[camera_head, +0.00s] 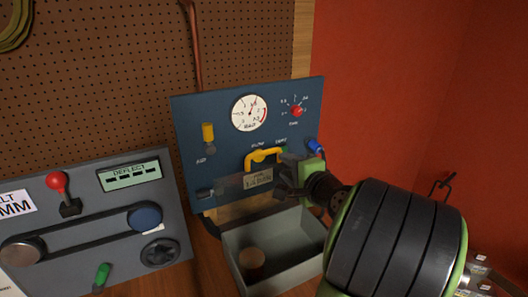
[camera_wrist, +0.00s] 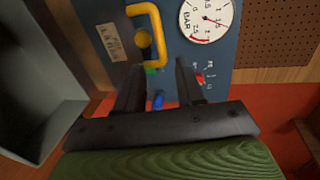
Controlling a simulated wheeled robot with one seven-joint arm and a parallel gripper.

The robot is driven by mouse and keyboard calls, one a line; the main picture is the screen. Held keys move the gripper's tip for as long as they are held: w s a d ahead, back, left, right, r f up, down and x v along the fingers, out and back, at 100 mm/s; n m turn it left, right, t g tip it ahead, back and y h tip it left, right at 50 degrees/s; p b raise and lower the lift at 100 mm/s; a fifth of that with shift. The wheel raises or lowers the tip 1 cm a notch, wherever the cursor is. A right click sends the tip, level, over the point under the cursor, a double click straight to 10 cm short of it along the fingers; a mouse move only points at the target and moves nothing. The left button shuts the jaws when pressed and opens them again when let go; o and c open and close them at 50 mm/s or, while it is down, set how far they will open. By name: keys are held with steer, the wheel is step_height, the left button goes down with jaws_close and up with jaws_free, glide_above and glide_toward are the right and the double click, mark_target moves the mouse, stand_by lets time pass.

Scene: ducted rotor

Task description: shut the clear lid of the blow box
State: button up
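The blow box has a blue panel (camera_head: 225,125) and an open grey tray (camera_head: 240,243) below it. Its clear lid (camera_head: 228,190) appears raised against the panel, over the tray's back edge, and carries a small label. A yellow handle (camera_head: 263,155) shows at the lid's top. My gripper (camera_head: 290,175) is in front of the panel, right of the label, covering the lid's right end.
The panel has a gauge (camera_head: 249,113), a red knob (camera_head: 296,111), a yellow knob (camera_head: 208,132) and a blue fitting (camera_head: 314,145). A brown round piece (camera_head: 252,258) lies in the tray. A grey belt machine (camera_head: 95,215) stands left. A red wall (camera_head: 400,80) rises at right.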

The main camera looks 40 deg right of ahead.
mark_target(267, 154)
steer(key=p+x, duration=0.1)
steer(key=x, duration=1.1)
steer(key=shift+w+d, duration=0.2)
jaws_close()
